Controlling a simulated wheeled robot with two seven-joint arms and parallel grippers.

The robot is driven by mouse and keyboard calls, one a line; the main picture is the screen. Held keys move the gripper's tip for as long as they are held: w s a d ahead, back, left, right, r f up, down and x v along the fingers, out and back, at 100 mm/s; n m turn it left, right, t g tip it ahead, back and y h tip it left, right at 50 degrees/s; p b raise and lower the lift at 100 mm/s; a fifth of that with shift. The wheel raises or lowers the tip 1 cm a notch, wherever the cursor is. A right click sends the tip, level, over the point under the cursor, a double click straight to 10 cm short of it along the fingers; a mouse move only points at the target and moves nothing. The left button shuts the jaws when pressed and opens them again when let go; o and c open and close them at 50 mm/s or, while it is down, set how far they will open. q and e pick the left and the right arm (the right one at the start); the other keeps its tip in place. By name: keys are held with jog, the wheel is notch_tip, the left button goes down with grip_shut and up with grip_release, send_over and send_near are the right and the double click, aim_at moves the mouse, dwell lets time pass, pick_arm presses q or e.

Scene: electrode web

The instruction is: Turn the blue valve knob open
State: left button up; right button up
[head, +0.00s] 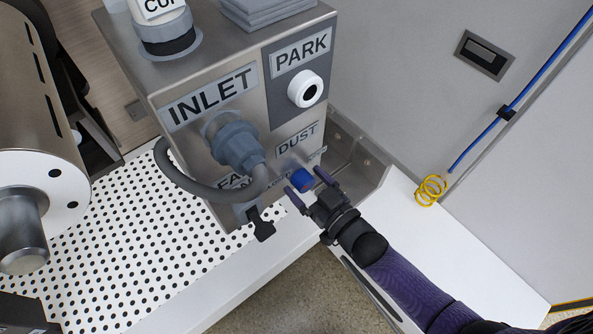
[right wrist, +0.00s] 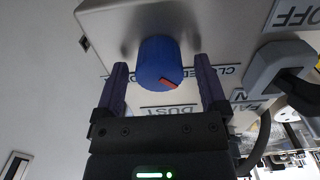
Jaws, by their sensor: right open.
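The blue valve knob (head: 302,180) sits on the front face of the metal box (head: 232,100), below the DUST label. It also shows in the right wrist view (right wrist: 159,62), with a red-orange mark on its rim near a label that reads CLOSED. My right gripper (head: 306,182) is open, with its two dark purple fingers on either side of the knob. In the right wrist view the fingers (right wrist: 160,82) stand apart from the knob, with a gap on each side. My left gripper is not in view.
A grey hose with a connector (head: 236,145) joins the box at INLET, left of the knob. A white PARK port (head: 305,89) is above. A black latch-like part (head: 262,224) hangs low on the box. A perforated white surface (head: 100,250) lies left; a yellow coil (head: 431,190) is right.

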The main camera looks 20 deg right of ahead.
grip_shut()
dwell(0.4)
